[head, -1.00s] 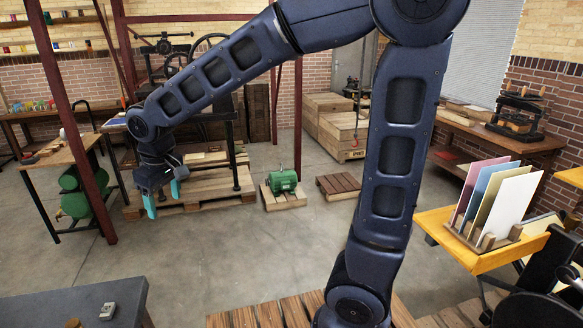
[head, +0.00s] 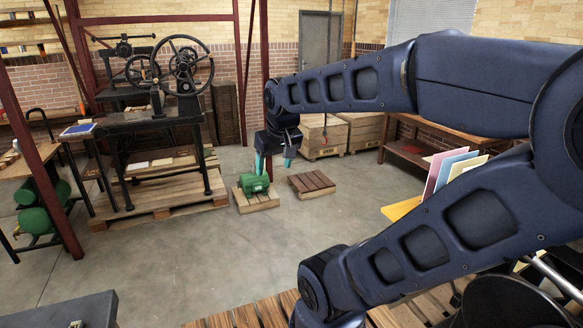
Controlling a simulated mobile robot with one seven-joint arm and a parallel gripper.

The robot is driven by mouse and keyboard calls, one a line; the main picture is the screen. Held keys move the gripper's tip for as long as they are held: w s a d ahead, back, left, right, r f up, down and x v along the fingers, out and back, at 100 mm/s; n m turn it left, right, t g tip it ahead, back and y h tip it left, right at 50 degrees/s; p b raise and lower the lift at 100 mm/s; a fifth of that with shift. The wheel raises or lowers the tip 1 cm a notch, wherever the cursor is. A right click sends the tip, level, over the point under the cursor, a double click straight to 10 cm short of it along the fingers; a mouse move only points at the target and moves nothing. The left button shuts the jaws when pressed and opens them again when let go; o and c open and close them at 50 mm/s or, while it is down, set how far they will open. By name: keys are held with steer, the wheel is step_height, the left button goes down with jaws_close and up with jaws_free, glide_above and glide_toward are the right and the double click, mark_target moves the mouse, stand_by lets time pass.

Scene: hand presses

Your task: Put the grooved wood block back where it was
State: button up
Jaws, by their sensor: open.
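My gripper (head: 275,160) hangs in mid-air near the picture's middle, fingers pointing down. Its two teal fingers stand apart with nothing visible between them. In the picture it is above and just right of a green motor (head: 253,183), but I cannot judge the depth between them. I cannot make out a grooved wood block for certain. Upright coloured boards (head: 450,168) stand over a yellow table (head: 399,208) at the right. My arm covers their lower part and whatever supports them.
A hand press (head: 165,85) stands on a dark table over a pallet (head: 165,207) at the left. A grey tabletop (head: 70,312) is at lower left. The floor (head: 180,262) between is clear.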

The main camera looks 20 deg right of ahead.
steer(key=shift+m, duration=0.7)
steer(key=s+d, duration=0.2)
steer(key=d, duration=0.1)
steer(key=shift+s+d+f, duration=0.3)
steer(key=shift+s+d, duration=0.1)
